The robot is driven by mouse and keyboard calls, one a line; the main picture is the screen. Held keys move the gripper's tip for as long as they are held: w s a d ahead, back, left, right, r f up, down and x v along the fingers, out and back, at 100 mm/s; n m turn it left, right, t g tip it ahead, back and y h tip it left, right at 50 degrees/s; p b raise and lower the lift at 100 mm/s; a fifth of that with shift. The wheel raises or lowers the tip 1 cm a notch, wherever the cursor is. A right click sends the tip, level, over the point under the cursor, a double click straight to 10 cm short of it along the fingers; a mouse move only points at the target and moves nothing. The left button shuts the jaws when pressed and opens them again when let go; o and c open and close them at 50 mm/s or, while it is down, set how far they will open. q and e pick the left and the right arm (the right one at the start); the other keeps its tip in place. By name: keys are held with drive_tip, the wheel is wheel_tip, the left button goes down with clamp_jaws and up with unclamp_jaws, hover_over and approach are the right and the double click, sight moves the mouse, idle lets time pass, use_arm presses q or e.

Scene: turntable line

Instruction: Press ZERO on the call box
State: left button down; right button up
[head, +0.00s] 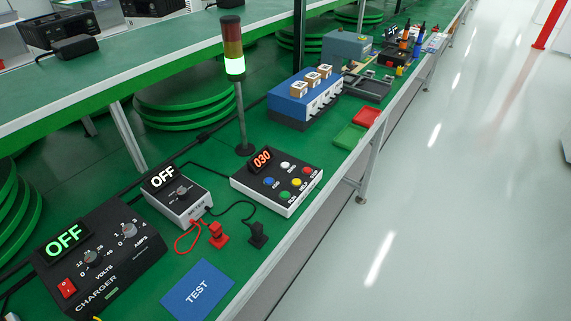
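The call box (259,187) stands on the green bench near the middle of the head view. It is a low white and black box with a small raised display (261,159) reading 030 in orange-red. Its top carries a white button (285,166), a red button (308,170), a blue button (268,182), a yellow button (296,182) and a green button (285,195). The labels beside them are too small to read surely, so I cannot tell which is ZERO. Neither of my grippers is in view, and nothing touches the box.
A signal tower (235,66) with its green light lit stands behind the box. To the left are a meter (178,200) reading OFF, a charger (120,262) reading OFF, leads with clips, and a blue TEST mat (198,290). Red and green trays (350,137) lie beyond.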

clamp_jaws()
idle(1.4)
